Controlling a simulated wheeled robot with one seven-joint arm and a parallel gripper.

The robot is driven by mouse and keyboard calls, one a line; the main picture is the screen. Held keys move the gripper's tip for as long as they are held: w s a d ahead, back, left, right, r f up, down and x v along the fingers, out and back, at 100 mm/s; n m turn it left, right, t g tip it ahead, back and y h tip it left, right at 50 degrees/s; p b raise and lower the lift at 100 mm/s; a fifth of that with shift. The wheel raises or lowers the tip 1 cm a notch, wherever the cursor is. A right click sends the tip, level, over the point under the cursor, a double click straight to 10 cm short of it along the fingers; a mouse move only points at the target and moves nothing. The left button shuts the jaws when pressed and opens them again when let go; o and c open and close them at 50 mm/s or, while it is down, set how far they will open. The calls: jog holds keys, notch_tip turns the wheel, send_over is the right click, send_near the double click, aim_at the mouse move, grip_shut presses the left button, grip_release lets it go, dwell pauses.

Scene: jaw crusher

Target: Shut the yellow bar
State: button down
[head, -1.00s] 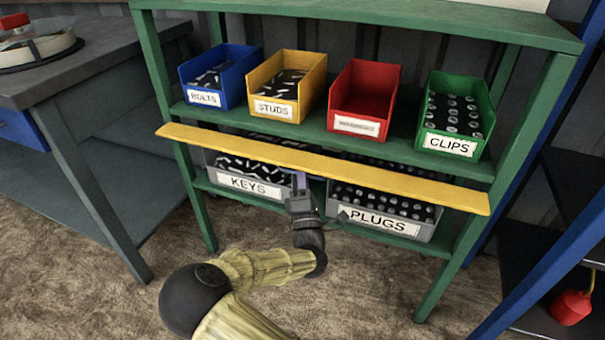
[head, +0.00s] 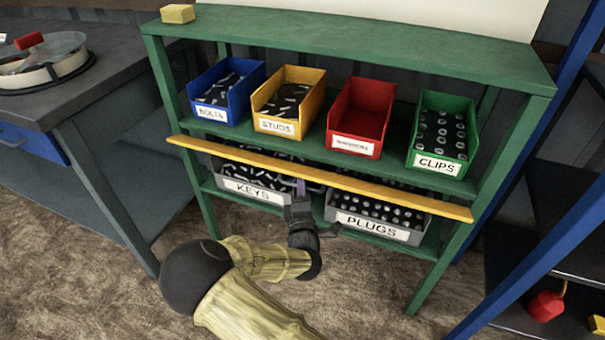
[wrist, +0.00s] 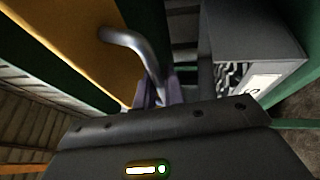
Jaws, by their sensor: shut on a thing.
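The yellow bar (head: 400,192) spans the front of the green shelf, below the middle board and above the lower bins. It also fills the upper left of the wrist view (wrist: 60,35), where a bent grey metal handle (wrist: 130,42) stands out from it. My gripper (head: 300,188) is below the bar, between the KEYS and PLUGS bins. In the wrist view, my purple fingers (wrist: 160,97) are shut on the lower end of the handle. The exact grip is partly hidden by the gripper body.
The KEYS bin (head: 252,190) and PLUGS bin (head: 372,226) stand just behind my gripper on the lower board. Blue, yellow, red and green bins stand above. A grey workbench (head: 105,85) is at left, and a blue rack (head: 535,255) at right. Floor in front is clear.

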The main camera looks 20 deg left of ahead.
aim_at(301, 172)
jog(key=r+m+g+p, duration=0.1)
jog(key=g+p, duration=0.1)
jog(key=p, duration=0.3)
jog(key=r+g+h+p, duration=0.1)
jog(key=g+p, duration=0.1)
jog(key=p, duration=0.3)
jog(key=s+r+m+g+p, duration=0.1)
jog(key=g+p, duration=0.1)
jog(key=p, duration=0.4)
jog(key=shift+a+r+m+g+h, duration=0.1)
jog(key=shift+r+m+g+h, duration=0.2)
jog(key=shift+r+g, duration=0.1)
jog(key=g+p, duration=0.1)
jog(key=p, duration=0.1)
jog(key=r+g+p, duration=0.1)
jog(key=p, duration=0.1)
jog(key=shift+w+r+m+g+p, duration=0.1)
jog(key=shift+w+m+g+p, duration=0.2)
jog(key=shift+m+p, duration=0.1)
jog(key=g+p, duration=0.3)
jog(key=shift+w+r+m+p, duration=0.25)
jog(key=shift+m+p, duration=0.15)
jog(key=c, duration=1.8)
grip_release()
jog(key=shift+f, duration=0.1)
